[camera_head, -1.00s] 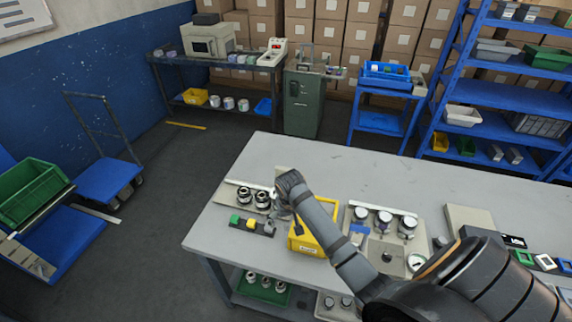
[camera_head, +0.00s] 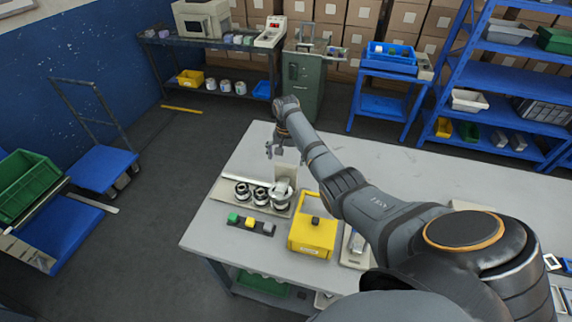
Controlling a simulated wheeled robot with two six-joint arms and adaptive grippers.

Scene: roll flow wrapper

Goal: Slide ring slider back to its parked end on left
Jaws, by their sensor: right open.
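My right gripper (camera_head: 275,151) is open and empty, pointing down in the air behind the beige fixture (camera_head: 222,196) on the grey table. The fixture carries a long white bar (camera_head: 238,183) and a row of black-and-silver round parts (camera_head: 242,191). A larger whitish round part (camera_head: 281,191) stands at the right end of the row, in front of an upright beige plate (camera_head: 286,173). I cannot tell for sure which of these is the ring slider. The gripper appears apart from all of them. My left gripper is not in view.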

